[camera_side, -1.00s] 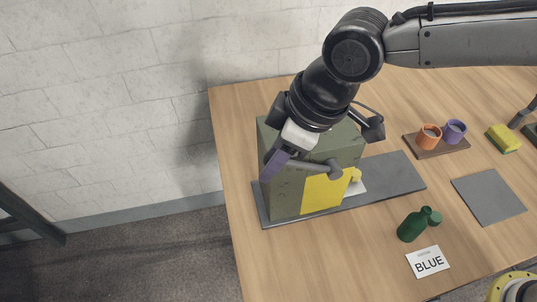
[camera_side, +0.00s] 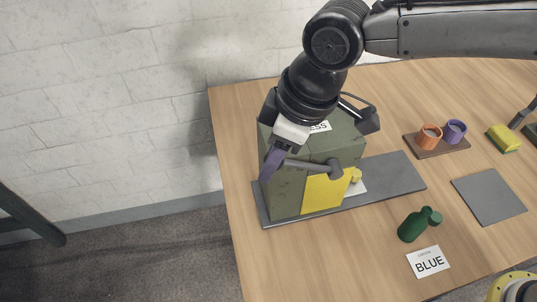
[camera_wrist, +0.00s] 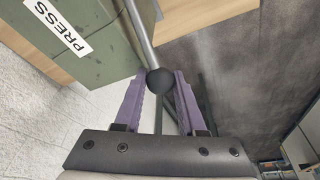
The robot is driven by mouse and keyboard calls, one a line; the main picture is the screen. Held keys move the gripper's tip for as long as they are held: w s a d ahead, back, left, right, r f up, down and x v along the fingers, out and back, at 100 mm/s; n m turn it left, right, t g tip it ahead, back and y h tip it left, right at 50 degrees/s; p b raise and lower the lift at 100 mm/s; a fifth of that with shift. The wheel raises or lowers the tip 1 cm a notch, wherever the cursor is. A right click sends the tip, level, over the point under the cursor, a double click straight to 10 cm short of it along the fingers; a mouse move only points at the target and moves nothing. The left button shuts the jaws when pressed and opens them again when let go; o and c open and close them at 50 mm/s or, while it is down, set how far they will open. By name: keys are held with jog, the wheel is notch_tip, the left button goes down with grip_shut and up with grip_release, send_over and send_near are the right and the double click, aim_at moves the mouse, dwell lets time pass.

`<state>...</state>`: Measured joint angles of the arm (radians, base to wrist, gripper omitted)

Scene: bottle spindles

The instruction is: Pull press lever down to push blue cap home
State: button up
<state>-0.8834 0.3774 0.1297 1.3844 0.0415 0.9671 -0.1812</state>
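The press (camera_side: 285,190) is a green box with a yellow front panel (camera_side: 322,192), standing on a grey base plate (camera_side: 395,175). Its lever (camera_side: 308,166) runs from a pivot on the press to a round black knob, seen in the wrist view (camera_wrist: 160,81). In the side view the lever lies close to level. The blue cap is not visible in either view.
A green bottle (camera_side: 411,228) with a green top and a BLUE card (camera_side: 429,262) are at the front right. An orange cup (camera_side: 429,137) and a purple cup (camera_side: 455,131) stand on a brown tray. A grey mat (camera_side: 488,197) and a yellow sponge (camera_side: 503,138) lie farther right.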

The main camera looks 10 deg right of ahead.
jog(key=shift+d+f+g+h, duration=0.1)
jog(key=shift+d+g+h, duration=0.3)
jog(key=shift+h, duration=0.1)
jog(key=shift+a+r, duration=0.2)
jog(key=shift+r, duration=1.3)
jog(key=s+d+r+m+t, duration=0.1)
jog(key=d+r+m, duration=0.2)
jog(key=d, duration=0.9)
jog(key=s+d+r+m+t, duration=0.1)
jog(key=d+r+m, duration=0.25)
jog(key=d, duration=0.95)
jog(key=s+d+f+m+t+h, duration=0.1)
jog(key=s+d+f+m, duration=0.1)
jog(key=s+d, duration=0.5)
jog(key=s+d+f+m+t, duration=0.1)
jog(key=s+d+f+m, duration=0.2)
jog(key=s+d, duration=0.4)
jog(key=shift+s+d+f+t+h, duration=0.15)
jog(key=shift+d+f+t+h, duration=0.2)
jog(key=shift+d+f, duration=0.5)
jog(key=shift+m, duration=0.25)
